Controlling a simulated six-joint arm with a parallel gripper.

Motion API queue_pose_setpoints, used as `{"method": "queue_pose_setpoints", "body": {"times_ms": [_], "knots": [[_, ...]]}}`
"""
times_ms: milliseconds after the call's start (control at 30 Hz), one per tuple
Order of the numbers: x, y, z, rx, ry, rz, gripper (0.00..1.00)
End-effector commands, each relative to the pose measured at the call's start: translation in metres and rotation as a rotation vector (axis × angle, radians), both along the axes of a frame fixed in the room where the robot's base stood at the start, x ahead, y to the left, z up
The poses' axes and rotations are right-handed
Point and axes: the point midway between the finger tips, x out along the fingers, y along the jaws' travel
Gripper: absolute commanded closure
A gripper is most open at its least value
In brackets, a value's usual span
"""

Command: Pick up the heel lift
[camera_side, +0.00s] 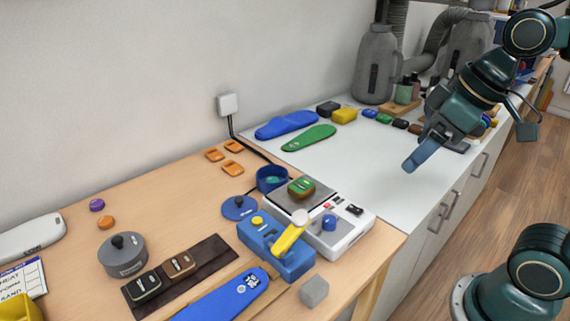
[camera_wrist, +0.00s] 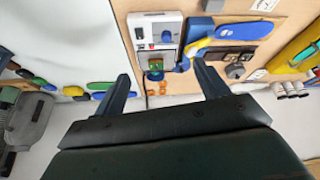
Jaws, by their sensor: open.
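No piece is clearly marked as the heel lift. Candidates are a green-topped brown block (camera_side: 301,187) on the white device, which also shows between my fingers in the wrist view (camera_wrist: 155,74), three orange pieces (camera_side: 232,146), and a row of small coloured pieces (camera_side: 384,118) on the white counter. My gripper (camera_side: 413,160) is open and empty, raised above the white counter at the right. In the wrist view its two dark fingers (camera_wrist: 162,88) stand wide apart with nothing touching them.
A white device (camera_side: 345,232) and a blue press with a yellow lever (camera_side: 275,247) stand at the wooden table's edge. Blue (camera_side: 287,124) and green (camera_side: 309,138) insoles lie on the white counter (camera_side: 370,170). Grey canisters (camera_side: 376,65) stand behind. The counter's middle is clear.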

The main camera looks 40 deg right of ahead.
Motion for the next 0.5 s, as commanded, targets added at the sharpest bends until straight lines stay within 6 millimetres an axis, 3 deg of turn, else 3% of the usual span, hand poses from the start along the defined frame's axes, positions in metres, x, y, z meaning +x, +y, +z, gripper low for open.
{"method": "queue_pose_setpoints", "body": {"times_ms": [500], "knots": [[0.102, 0.007, 0.015, -0.044, 0.091, 0.453, 0.26]]}}
